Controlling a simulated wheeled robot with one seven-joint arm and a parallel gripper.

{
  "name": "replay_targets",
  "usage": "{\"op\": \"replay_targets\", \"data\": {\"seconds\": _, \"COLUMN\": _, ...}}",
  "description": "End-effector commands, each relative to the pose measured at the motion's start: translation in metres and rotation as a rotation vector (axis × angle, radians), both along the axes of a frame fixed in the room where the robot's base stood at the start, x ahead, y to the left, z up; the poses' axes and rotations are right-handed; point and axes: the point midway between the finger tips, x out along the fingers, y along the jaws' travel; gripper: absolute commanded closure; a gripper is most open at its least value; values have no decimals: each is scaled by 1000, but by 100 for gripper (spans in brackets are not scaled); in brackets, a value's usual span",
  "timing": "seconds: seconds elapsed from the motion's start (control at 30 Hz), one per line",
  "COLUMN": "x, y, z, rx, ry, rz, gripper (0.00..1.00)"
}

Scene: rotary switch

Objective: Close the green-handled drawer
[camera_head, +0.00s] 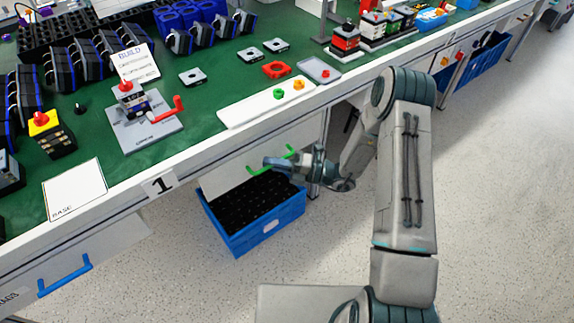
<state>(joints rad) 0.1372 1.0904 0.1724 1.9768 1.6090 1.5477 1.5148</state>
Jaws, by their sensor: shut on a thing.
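The green handle (290,151) is on the white front of a drawer (222,180), under the near edge of the workbench. My gripper (272,162) is at the middle of this handle and shut on it. The fingers hide part of the bar. My arm comes in from the right. The drawer front sits close under the bench edge; I cannot tell from this view how far it stands out.
A blue bin (238,243) with black contents is below the drawer. A blue-handled drawer (65,275) is at the lower left. The green-topped workbench (215,115) carries switch parts, a red crank and a white tray. The floor (500,200) at right is clear.

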Motion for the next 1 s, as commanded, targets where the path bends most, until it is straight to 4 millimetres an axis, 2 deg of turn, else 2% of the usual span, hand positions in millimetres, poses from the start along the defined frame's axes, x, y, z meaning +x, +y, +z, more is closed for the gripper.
{"op": "replay_targets", "data": {"seconds": 0.23, "x": 3, "y": 3, "z": 0, "rx": -1, "ry": -2, "rz": -4, "gripper": 100}}
{"op": "replay_targets", "data": {"seconds": 0.3, "x": 3, "y": 3, "z": 0, "rx": 0, "ry": -3, "rz": -5, "gripper": 75}}
{"op": "replay_targets", "data": {"seconds": 0.33, "x": 3, "y": 3, "z": 1, "rx": 0, "ry": -3, "rz": -5, "gripper": 67}}
{"op": "replay_targets", "data": {"seconds": 0.87, "x": 3, "y": 0, "z": -1, "rx": -3, "ry": -1, "rz": -8, "gripper": 67}}
{"op": "replay_targets", "data": {"seconds": 1.0, "x": 2, "y": -13, "z": -2, "rx": -3, "ry": 0, "rz": -11, "gripper": 67}}
